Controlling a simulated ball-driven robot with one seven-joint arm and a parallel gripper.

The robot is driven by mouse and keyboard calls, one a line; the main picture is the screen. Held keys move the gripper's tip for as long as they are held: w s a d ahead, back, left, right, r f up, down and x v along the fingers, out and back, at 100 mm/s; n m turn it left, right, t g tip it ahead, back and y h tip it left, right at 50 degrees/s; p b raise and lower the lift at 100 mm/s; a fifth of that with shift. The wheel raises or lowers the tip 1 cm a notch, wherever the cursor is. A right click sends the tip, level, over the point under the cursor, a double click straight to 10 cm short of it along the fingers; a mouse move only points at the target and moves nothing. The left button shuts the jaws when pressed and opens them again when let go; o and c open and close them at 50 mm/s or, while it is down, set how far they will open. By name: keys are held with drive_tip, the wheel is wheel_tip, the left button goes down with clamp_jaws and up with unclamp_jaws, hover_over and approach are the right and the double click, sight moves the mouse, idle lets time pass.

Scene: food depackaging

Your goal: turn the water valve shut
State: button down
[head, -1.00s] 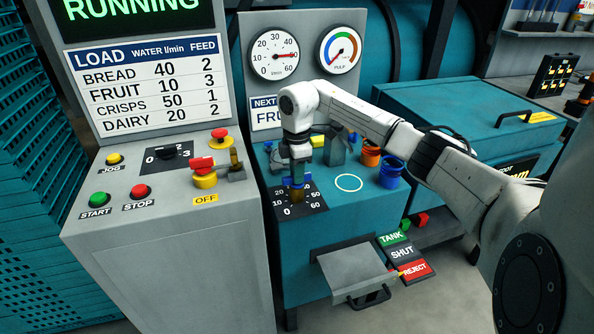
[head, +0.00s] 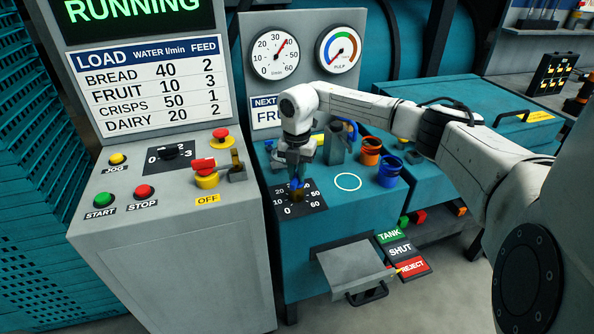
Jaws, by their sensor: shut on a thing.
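My gripper (head: 297,186) points down from above and is shut on the valve. Its fingers and wrist hide most of the knob, so its exact angle is hard to read. The round l/min gauge (head: 273,52) on the grey back panel has a red needle pointing up and right, roughly between 30 and 40.
A pulp gauge (head: 339,49) is beside the flow gauge. The grey control console (head: 170,240) stands close on the left. A grey hatch (head: 354,268) juts out at the front.

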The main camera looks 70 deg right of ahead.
drive_tip(key=n, duration=0.4)
drive_tip(key=shift+n, duration=0.3)
drive_tip(key=n, duration=0.4)
drive_tip(key=shift+n, duration=0.3)
drive_tip(key=n, duration=0.4)
drive_tip(key=shift+n, duration=0.3)
drive_tip(key=n+b, duration=0.1)
drive_tip(key=n, duration=0.2)
drive_tip(key=shift+n, duration=0.3)
drive_tip(key=n, duration=0.4)
drive_tip(key=n+b, duration=0.1)
drive_tip(key=n, duration=0.7)
drive_tip(key=shift+n+b, duration=0.3)
drive_tip(key=shift+n, duration=2)
